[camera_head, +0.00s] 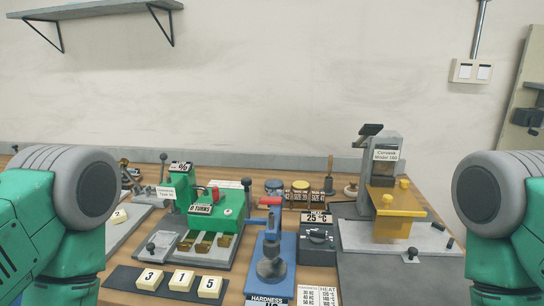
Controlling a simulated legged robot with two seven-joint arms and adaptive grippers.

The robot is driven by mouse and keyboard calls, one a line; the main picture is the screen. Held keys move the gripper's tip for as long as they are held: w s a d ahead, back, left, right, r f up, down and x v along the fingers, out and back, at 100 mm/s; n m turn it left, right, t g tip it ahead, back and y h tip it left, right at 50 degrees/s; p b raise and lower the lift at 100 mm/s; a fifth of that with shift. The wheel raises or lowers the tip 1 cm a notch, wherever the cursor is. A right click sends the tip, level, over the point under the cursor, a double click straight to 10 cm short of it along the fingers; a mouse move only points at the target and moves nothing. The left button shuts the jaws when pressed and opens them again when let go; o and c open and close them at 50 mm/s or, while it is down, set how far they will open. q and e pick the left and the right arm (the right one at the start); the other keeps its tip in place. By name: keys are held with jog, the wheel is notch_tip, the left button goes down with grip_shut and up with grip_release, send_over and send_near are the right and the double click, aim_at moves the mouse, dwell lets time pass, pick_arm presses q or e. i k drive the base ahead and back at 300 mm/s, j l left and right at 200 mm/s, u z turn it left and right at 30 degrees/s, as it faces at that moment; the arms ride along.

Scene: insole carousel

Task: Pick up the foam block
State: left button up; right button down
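I cannot pick out a foam block with certainty. Three pale yellow blocks marked 3 (150,279), 1 (182,280) and 5 (210,287) sit in a row on a dark strip at the front left of the bench. A tan, block-like shape (392,228) shows below the yellow plate of the machine at the right; its material is unclear. Only green and grey parts of my two arms show, at the left and right edges. Neither gripper is in view.
A green machine (228,216) stands on the bench at the left. A blue hardness press (270,262) stands at the front middle, beside a dark 25 °C box (317,234). The grey machine with a yellow plate (397,201) stands at the right. A dark surface (390,280) at the front right is clear.

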aim_at(120, 216)
jog(key=u, duration=1.1)
